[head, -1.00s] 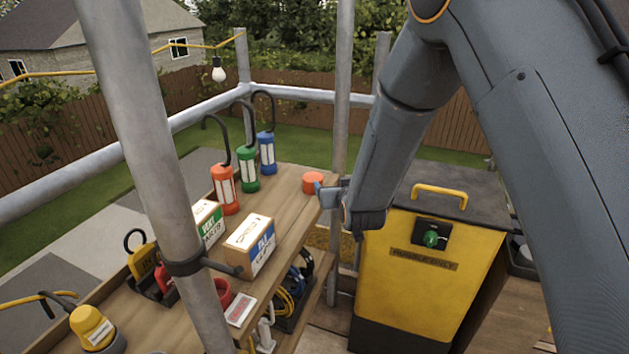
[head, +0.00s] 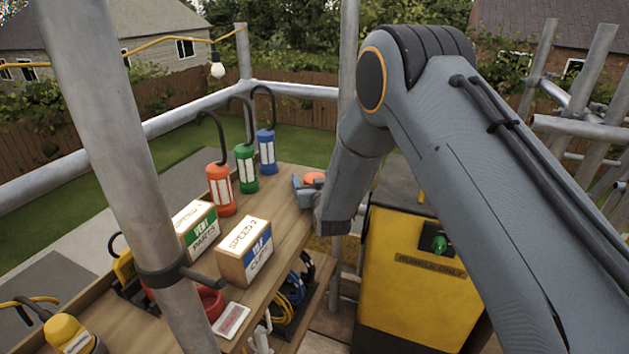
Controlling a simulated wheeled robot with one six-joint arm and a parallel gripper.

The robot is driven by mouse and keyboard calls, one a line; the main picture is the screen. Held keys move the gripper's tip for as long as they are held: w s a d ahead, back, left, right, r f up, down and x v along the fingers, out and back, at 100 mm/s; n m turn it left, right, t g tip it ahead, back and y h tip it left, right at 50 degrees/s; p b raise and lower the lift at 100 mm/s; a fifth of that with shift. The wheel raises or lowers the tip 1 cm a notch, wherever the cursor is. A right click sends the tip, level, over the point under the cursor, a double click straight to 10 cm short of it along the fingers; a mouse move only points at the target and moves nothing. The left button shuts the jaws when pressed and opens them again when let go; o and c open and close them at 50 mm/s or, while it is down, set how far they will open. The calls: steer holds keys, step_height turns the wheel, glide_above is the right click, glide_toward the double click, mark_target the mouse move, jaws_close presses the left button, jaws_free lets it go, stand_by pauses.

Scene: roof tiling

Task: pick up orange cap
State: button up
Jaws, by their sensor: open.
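The orange cap (head: 315,177) is a short round disc at the far right end of the wooden bench top. My gripper (head: 309,184) is open at the cap, with its blue-grey fingers beside and in front of it. The near side of the cap is partly hidden by the fingers. I cannot tell whether the fingers touch it.
Orange (head: 220,189), green (head: 245,168) and blue (head: 266,152) hooked lanterns stand left of the cap on the bench (head: 288,234). Two cardboard boxes (head: 232,265) sit nearer. A scaffold pole (head: 118,150) crosses the left foreground. A yellow rubble bin (head: 405,290) stands right.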

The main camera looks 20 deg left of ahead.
steer(key=shift+w+a+f, duration=0.1)
steer(key=shift+w+a, duration=0.1)
steer(key=shift+w, duration=0.35)
steer(key=c, duration=1.1)
